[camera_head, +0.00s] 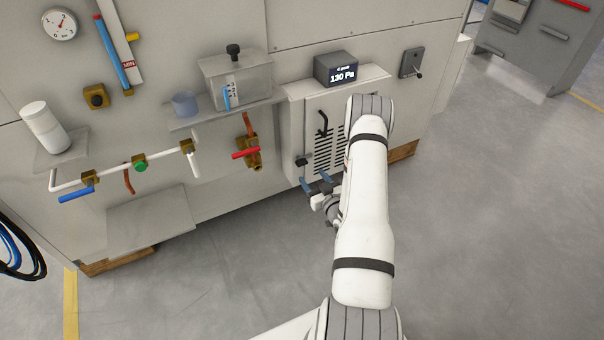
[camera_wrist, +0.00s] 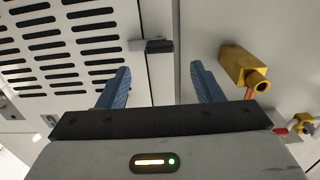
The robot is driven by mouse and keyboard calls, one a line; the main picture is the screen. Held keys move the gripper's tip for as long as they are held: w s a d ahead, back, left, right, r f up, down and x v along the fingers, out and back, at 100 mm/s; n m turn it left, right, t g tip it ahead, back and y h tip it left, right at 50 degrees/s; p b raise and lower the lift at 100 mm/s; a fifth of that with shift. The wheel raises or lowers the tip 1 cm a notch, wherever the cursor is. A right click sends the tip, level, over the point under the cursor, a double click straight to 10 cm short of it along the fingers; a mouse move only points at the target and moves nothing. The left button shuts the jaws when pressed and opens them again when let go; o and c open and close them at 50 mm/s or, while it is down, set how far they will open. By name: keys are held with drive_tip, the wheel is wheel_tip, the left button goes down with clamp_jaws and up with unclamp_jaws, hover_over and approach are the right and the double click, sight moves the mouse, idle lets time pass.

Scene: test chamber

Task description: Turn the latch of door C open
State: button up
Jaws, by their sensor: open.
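The vented door (camera_head: 340,110), which I take to be door C, is a pale panel with dark slots on the front of the grey cabinet; it also shows in the wrist view (camera_wrist: 100,57). A small dark latch (camera_head: 302,162) sits at its lower left edge. In the wrist view the latch (camera_wrist: 152,45) lies across the door's edge seam, beyond my fingertips. A black crank-shaped handle (camera_head: 322,124) is higher on the door. My gripper (camera_head: 315,179) is open and empty just below the latch, its blue fingers apart with a gap to it (camera_wrist: 160,68).
Left of the door are a brass valve with a red lever (camera_head: 247,154) and a white pipe with several valves (camera_head: 120,165). A display box reading 130 Pa (camera_head: 336,69) stands above the door. A lever switch (camera_head: 412,63) is at the right. The floor in front is clear.

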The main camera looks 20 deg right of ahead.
sight(303, 165)
drive_tip(key=w+b, duration=0.1)
drive_tip(key=w, duration=0.6)
drive_tip(key=shift+w+a+f+b, duration=0.1)
drive_tip(key=shift+w+f+b, duration=0.15)
drive_tip(key=shift+b, duration=0.1)
drive_tip(key=shift+c, duration=0.6)
